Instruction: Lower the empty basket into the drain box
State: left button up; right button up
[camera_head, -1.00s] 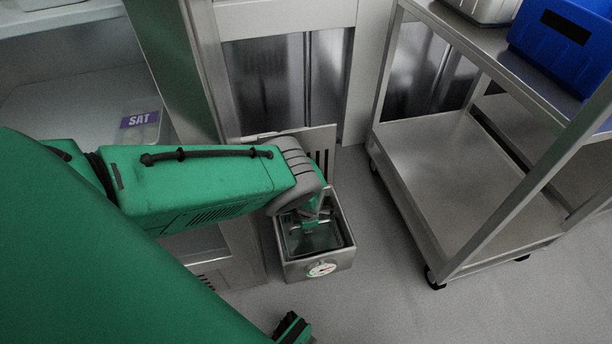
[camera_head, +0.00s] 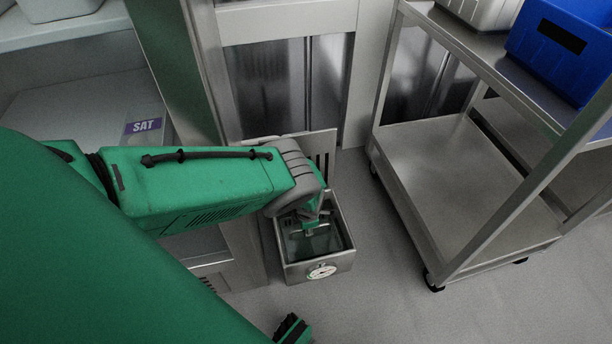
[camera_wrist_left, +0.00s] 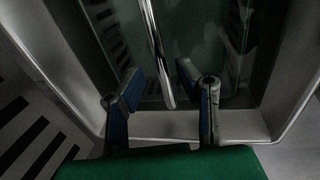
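The drain box (camera_head: 318,271) is an open metal box on the floor with a round dial on its front. My left gripper (camera_head: 312,231) points down into its opening. In the left wrist view the two fingers of my left gripper (camera_wrist_left: 161,78) stand apart, with a thin metal bar (camera_wrist_left: 153,40) between them and a gap visible on each side. The bar looks like the basket's handle. The basket itself is hard to make out; a dark, glassy interior shows inside the box's pale rim (camera_wrist_left: 250,125).
A metal trolley (camera_head: 455,185) stands to the right, with a blue bin (camera_head: 562,50) on top. A slotted metal panel (camera_head: 322,146) rises behind the box. A cabinet with a SAT label (camera_head: 143,126) is at left. The floor right of the box is clear.

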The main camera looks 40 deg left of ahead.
pick_arm(q)
notch_tip(320, 180, up, 14)
jog(key=p, duration=0.9)
dwell(0.5)
